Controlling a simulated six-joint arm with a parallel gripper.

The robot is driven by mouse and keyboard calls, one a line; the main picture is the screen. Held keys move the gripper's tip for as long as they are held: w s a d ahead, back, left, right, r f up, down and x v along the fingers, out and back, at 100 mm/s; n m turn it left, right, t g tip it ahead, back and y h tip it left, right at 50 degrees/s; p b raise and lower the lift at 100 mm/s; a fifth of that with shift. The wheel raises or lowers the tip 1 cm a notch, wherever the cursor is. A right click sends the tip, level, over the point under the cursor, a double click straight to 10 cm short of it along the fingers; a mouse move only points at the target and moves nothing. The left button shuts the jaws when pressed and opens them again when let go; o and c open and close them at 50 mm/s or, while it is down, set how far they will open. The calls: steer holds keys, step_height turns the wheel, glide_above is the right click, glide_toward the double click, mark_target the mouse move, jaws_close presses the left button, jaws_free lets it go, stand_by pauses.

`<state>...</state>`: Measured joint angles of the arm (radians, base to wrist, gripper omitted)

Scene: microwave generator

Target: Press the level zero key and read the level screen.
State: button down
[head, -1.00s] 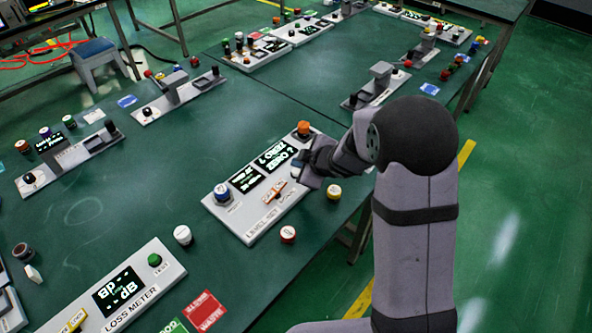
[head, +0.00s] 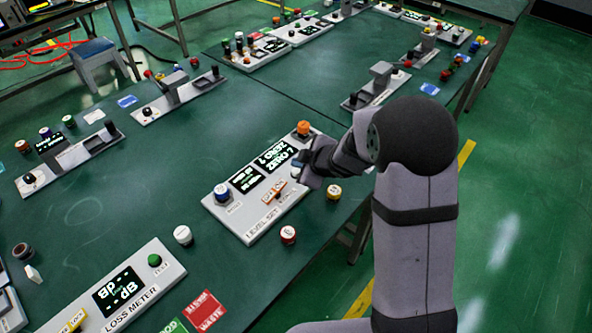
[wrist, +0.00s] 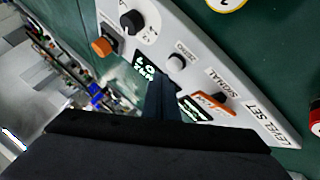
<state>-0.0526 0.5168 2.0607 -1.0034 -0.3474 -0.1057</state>
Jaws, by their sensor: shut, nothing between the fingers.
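The level set unit (head: 236,222) is a pale sloped box near the table's right edge. It also fills the upper wrist view (wrist: 267,119). Its zero key (wrist: 177,61) is a small grey round button beside a printed ZERO label. The larger level screen (head: 276,157) shows bright green-white text that seems to include "ZERO ?"; it is partly hidden in the wrist view (wrist: 145,68). My gripper (head: 307,172) is shut and empty, low over the unit's right side. In the wrist view its dark fingers (wrist: 160,90) are beside the key; I cannot tell whether they touch the panel.
Loose capped pieces, white-red (head: 288,234) and yellow (head: 334,191), stand close by. A loss meter (head: 122,290) is at lower left.

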steer(key=shift+f, duration=0.1)
stand_by(0.3)
steer(key=shift+f+b, duration=0.3)
steer(key=shift+f, duration=0.05)
steer(key=shift+f+b, duration=0.45)
steer(key=shift+f, duration=0.1)
stand_by(0.9)
steer(key=shift+r, duration=0.1)
steer(key=shift+r+p, duration=0.9)
steer(key=shift+p, duration=0.15)
step_height(320, 180, up, 5)
steer(key=p, duration=0.5)
stand_by(0.8)
